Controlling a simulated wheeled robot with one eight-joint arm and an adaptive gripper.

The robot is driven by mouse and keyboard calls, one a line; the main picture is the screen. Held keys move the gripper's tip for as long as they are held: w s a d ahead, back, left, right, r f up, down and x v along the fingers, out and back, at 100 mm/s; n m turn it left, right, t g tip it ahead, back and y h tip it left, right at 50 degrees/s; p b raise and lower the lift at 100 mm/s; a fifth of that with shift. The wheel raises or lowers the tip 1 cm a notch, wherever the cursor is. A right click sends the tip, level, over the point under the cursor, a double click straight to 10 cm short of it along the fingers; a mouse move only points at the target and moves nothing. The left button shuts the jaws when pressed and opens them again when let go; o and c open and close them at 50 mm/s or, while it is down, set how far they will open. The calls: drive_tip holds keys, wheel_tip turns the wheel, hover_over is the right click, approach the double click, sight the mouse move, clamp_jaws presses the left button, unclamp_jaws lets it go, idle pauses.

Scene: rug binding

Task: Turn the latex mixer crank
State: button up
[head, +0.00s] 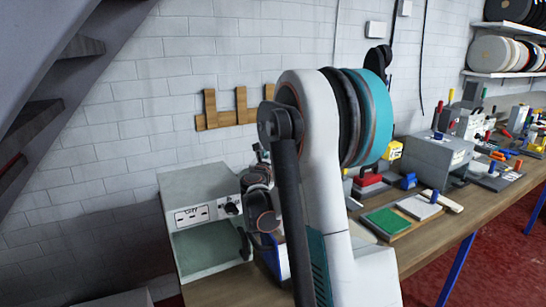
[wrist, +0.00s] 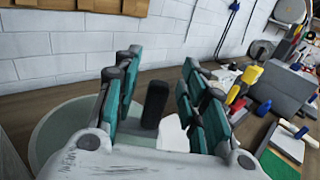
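In the wrist view, my gripper (wrist: 159,64) is open, with its teal-padded fingers spread apart. A dark upright handle (wrist: 155,104), which looks like the mixer's crank grip, stands between the fingers, with a visible gap on both sides. A pale grey-green round surface (wrist: 62,133), likely part of the latex mixer, lies below and to the left, partly covered by my gripper. A small white piece (wrist: 173,134) shows beside the handle's foot. In the head view my arm hides the mixer and most of my gripper.
A grey-green cabinet (head: 200,190) with a knob stands left of my arm. A green pad (head: 386,221), a red-handled block (head: 370,182) and a grey box (head: 438,152) stand on the wooden bench to the right. A white brick wall (head: 120,125) is behind.

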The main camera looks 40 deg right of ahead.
drive_tip(key=v, duration=1.2)
